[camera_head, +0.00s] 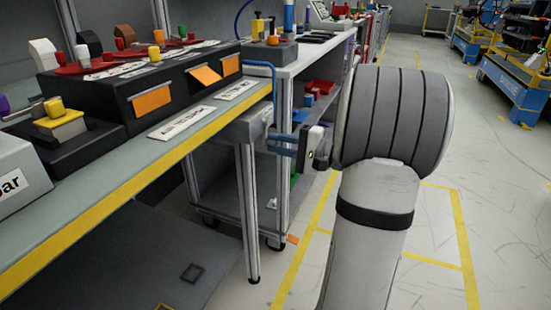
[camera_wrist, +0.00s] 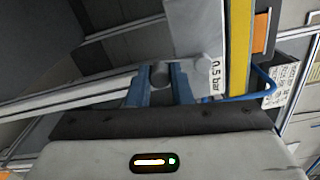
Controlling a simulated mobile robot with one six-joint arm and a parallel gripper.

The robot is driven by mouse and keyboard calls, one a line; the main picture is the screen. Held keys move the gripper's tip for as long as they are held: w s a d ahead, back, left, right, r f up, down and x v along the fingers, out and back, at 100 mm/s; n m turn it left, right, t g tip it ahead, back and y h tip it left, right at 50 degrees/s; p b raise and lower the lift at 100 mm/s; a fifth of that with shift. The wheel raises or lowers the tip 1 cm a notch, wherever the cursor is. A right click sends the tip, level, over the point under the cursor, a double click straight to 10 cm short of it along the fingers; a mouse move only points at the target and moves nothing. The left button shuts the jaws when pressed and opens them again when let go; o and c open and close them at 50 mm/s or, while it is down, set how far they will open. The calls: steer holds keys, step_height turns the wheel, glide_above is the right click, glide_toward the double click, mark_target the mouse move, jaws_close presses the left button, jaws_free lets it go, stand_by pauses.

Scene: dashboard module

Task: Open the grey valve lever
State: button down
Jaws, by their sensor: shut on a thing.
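A light grey box marked "0.5 bar" (camera_wrist: 197,35) is fixed at the end of the yellow-edged bench. It also shows in the head view (camera_head: 252,122). A dark grey rounded piece, apparently the end of the grey valve lever (camera_wrist: 159,76), sits between the blue fingers of my gripper (camera_wrist: 158,72). My gripper is shut on it, just beside the box. In the head view my gripper (camera_head: 284,144) reaches the box from the right, and the lever is too small and covered to make out. The lever's pivot and angle are unclear.
The bench's yellow edge (camera_head: 150,187) runs close beside my gripper. A blue hose (camera_head: 273,75) loops above the box and also shows in the wrist view (camera_wrist: 262,82). A bench leg (camera_head: 249,210) stands below. The floor on the right is open.

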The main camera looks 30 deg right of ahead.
steer(key=shift+w+d+f+n+b, duration=0.1)
steer(key=shift+d+f+n+b, duration=0.1)
steer(key=shift+n+b, duration=0.3)
steer(key=shift+w+d+f+n+b, duration=0.1)
steer(key=shift+d+n+b, duration=0.05)
steer(key=shift+n+b, duration=0.35)
steer(key=shift+r, duration=0.15)
steer(key=c, duration=1.3)
jaws_free()
steer(key=p+v, duration=0.2)
steer(key=v, duration=0.5)
steer(key=shift+s+d+p, duration=0.3)
